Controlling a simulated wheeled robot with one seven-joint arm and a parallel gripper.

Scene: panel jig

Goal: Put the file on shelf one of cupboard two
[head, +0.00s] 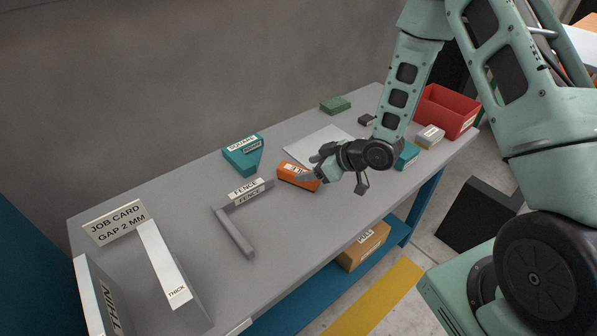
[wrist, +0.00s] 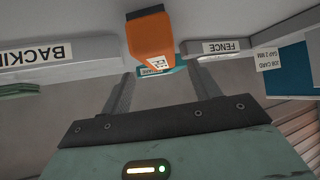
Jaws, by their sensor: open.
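An orange block (head: 291,179), which I take to be the file, lies on the grey bench with a white label whose text is hard to read. In the wrist view the orange block (wrist: 150,40) appears upside down, beyond and between the fingertips. My gripper (head: 338,182) is open and empty, just to the right of the block in the head view. Its spread fingers also show in the wrist view (wrist: 160,72). No cupboard or shelf marked two can be made out.
The bench (head: 185,215) holds a teal square (head: 240,160), a grey fence (head: 235,233), a job card (head: 115,223) and thick and thin panels. A red bin (head: 440,110) stands at the far end. A cardboard box (head: 365,247) sits on the blue lower shelf.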

